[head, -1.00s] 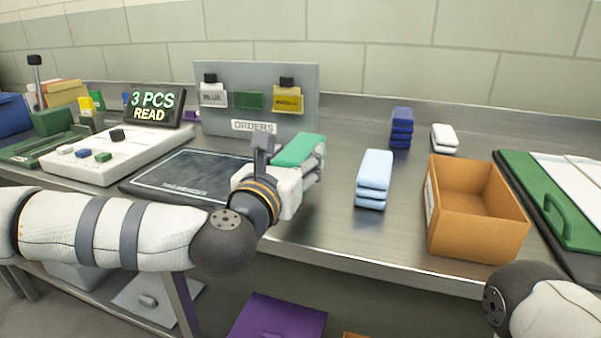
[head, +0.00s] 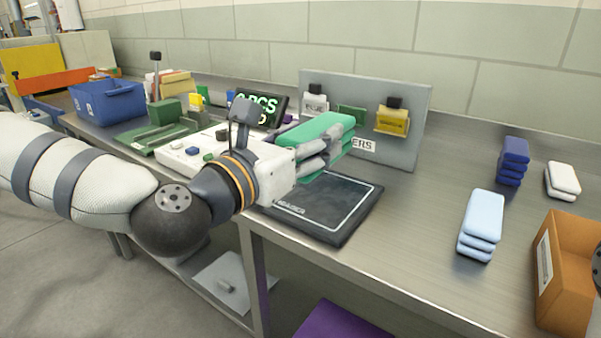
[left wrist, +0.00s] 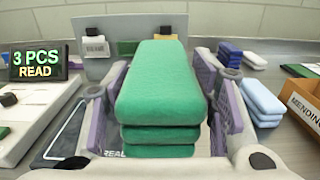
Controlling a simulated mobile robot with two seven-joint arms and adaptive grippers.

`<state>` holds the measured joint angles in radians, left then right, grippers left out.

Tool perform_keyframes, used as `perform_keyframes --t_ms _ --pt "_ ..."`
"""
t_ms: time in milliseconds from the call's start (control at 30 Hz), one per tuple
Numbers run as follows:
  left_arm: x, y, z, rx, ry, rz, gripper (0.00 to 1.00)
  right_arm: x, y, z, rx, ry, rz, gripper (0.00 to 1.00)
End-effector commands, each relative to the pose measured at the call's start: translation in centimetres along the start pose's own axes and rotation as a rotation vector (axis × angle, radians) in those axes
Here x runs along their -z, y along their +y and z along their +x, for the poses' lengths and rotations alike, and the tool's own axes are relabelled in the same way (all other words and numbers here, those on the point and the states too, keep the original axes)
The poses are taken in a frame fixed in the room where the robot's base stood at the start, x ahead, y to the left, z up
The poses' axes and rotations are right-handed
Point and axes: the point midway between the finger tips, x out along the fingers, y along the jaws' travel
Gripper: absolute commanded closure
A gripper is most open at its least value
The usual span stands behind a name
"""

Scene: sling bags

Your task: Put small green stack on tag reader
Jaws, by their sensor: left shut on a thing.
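The small green stack (left wrist: 158,95), several folded green pieces, fills the middle of the left wrist view. My left gripper (head: 325,155) is shut on it, with a finger on each side. In the head view the green stack (head: 318,128) is held up above the bench near the tag reader. The tag reader (head: 350,226) is a flat black pad with a pale outline, just below and to the right of the gripper. The gripper hides its far left part. My right gripper is not in view; only a dark bit of my right arm shows at the right edge.
A white console (head: 200,150) and a display (head: 262,108) are to the left. Light blue (head: 484,215), dark blue (head: 513,155) and white (head: 563,178) stacks and an orange box (head: 570,285) are to the right.

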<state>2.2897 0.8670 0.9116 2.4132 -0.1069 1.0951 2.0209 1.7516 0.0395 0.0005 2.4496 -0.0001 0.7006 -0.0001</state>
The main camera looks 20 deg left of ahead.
Motion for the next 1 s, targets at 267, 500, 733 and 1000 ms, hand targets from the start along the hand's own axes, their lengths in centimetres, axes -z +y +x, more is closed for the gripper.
perform_keyframes --t_ms 267,500,733,1000 --pt "6.8 4.9 7.2 -0.003 0.031 -0.007 0.82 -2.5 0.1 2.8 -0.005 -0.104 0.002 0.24" --pt "9.6 6.5 9.5 -0.002 0.018 -0.004 0.82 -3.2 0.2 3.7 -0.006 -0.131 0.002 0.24" --pt "13.2 6.9 10.1 -0.001 0.017 -0.003 0.82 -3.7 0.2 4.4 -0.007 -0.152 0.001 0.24" --pt "13.2 6.8 10.0 -0.001 0.012 -0.003 0.82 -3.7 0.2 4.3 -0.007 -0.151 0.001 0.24"
